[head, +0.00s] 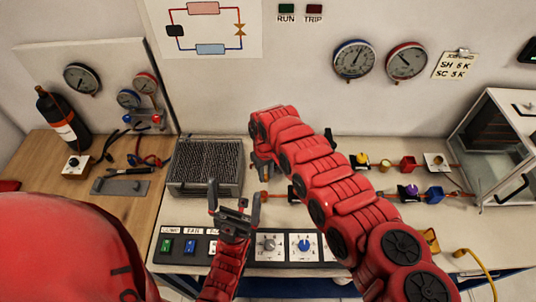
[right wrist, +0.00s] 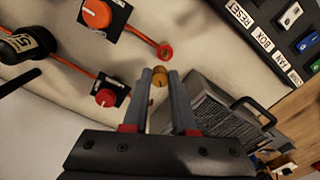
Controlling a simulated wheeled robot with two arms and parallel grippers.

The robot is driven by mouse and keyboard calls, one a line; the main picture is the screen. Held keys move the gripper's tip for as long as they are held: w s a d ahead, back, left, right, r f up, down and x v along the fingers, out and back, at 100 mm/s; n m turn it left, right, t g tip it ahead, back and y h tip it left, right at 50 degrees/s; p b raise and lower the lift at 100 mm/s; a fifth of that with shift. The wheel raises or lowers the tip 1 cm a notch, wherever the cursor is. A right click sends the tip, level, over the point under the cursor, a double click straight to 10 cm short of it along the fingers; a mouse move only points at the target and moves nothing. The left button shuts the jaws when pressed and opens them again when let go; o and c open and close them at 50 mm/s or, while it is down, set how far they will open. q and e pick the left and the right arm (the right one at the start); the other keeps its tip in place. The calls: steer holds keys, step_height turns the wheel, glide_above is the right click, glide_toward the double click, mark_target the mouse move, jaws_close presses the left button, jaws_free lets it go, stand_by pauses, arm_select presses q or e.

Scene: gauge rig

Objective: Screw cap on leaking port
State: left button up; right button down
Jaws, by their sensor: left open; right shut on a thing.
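My right gripper (right wrist: 158,84) is shut on a small brass-coloured cap (right wrist: 159,74), held at its fingertips. In the right wrist view, a red ring-shaped port (right wrist: 165,51) at the end of a red pipe lies just beyond the cap, with a gap between them in the picture. I cannot see a leak. In the head view, my right gripper (head: 262,168) is partly covered by my right arm, beside the grey finned unit, and the cap cannot be made out. My left gripper (head: 234,203) is open and empty, above the front control panel.
The grey finned unit (head: 205,165) stands left of my right gripper. The control panel (head: 285,258) with knobs runs along the bench front. Red and orange knobs (right wrist: 96,14) sit close to the port. A glass-doored cabinet (head: 492,140) stands at right.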

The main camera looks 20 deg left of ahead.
steer(key=shift+s+a, duration=0.25)
steer(key=shift+a, duration=0.2)
steer(key=shift+s, duration=0.2)
step_height(320, 180, down, 5)
steer(key=b, duration=0.5)
steer(key=shift+f, duration=0.2)
stand_by(0.7)
steer(key=shift+f, duration=0.1)
